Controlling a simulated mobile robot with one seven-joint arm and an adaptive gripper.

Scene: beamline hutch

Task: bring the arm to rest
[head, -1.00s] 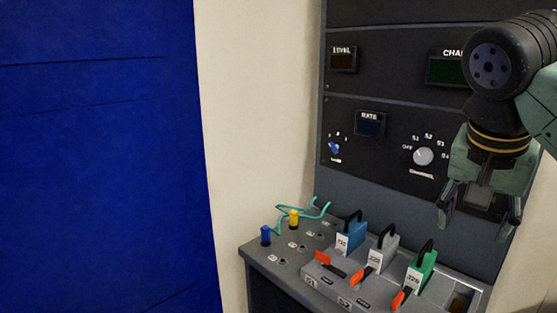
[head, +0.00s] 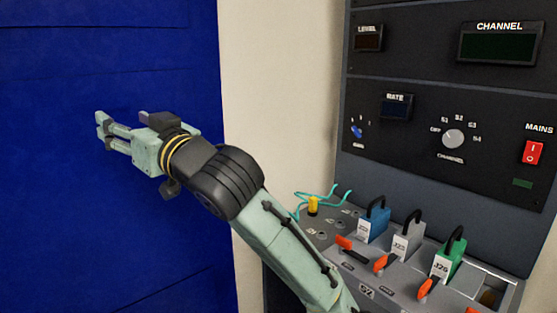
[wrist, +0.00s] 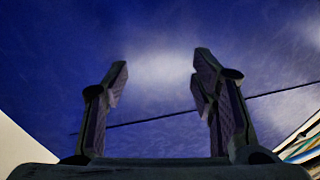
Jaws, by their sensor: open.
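My gripper (head: 110,133) is at the left in the head view, in front of the blue wall panel (head: 60,230), with its fingers pointing left. It is open and empty. In the wrist view the two fingers (wrist: 160,100) stand apart, with only the blue surface (wrist: 160,70) beyond them. My arm reaches up from the bottom middle of the head view and hides part of the bench's left side.
At the right, a dark rack panel has a channel knob (head: 453,139) and a red mains switch (head: 532,152). Below it, the bench holds blue (head: 374,223), grey (head: 408,238) and green (head: 449,258) padlocks, orange levers and a yellow plug (head: 312,205) with teal cable.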

